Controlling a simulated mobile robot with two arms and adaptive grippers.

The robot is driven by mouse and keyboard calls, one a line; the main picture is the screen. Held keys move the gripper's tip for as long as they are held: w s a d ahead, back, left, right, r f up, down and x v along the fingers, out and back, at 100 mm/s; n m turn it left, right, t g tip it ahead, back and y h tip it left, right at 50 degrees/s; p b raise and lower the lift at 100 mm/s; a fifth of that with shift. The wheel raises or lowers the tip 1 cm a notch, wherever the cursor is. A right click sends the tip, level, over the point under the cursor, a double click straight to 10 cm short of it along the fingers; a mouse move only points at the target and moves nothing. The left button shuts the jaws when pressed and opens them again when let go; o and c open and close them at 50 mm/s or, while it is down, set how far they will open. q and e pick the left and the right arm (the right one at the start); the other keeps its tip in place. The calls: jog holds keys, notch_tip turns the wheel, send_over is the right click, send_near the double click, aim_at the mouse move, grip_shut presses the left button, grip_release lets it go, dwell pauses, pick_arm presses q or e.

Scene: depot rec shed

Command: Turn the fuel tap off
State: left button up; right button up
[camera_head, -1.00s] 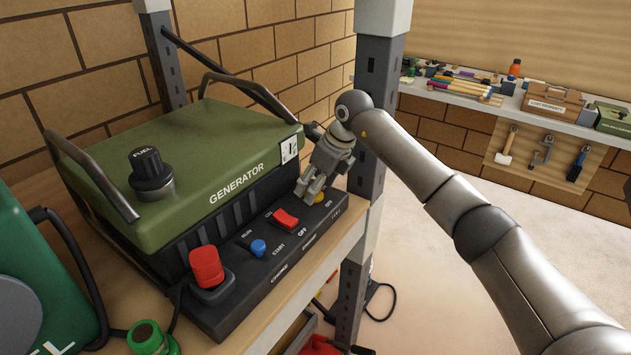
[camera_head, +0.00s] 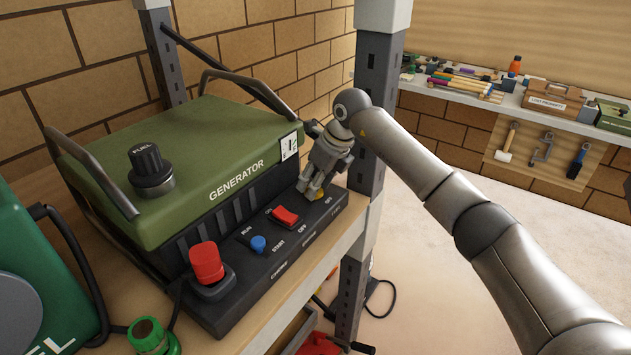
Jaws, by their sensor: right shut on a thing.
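The green generator (camera_head: 190,150) stands on a wooden shelf, with a dark control panel along its front. The yellow fuel tap (camera_head: 320,197) is at the panel's right end, mostly hidden by my gripper. My right gripper (camera_head: 311,189) reaches in from the right and is shut on the tap, its fingers around the small yellow part. The tap's exact angle is hard to tell behind the fingers. My left gripper is not in view.
Left of the tap are a red rocker switch (camera_head: 285,216), a blue button (camera_head: 258,243) and a red knob (camera_head: 207,263). A black fuel cap (camera_head: 151,170) is on top. A shelf post (camera_head: 374,110) stands close beside my right arm. A green can (camera_head: 35,290) is at left.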

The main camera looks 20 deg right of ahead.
jog(key=m, duration=0.2)
jog(key=m+h+b, duration=0.1)
jog(key=m, duration=0.1)
jog(key=shift+a+t+h+b, duration=0.1)
jog(key=shift+t+h+b, duration=0.2)
jog(key=m+h+b, duration=0.1)
jog(key=m, duration=0.2)
jog(key=m+h+b, duration=0.1)
jog(key=m, duration=0.2)
jog(key=shift+a, duration=0.15)
jog(key=m+h+b, duration=0.1)
jog(key=m+b, duration=0.1)
jog(key=m, duration=0.2)
jog(key=shift+w+h, duration=0.1)
jog(key=shift+h, duration=0.3)
jog(key=shift+a+r+m+g+h+b, duration=0.1)
jog(key=shift+m+g+h+b, duration=0.5)
jog(key=shift+m, duration=1)
jog(key=o, duration=1)
jog(key=shift+g, duration=0.3)
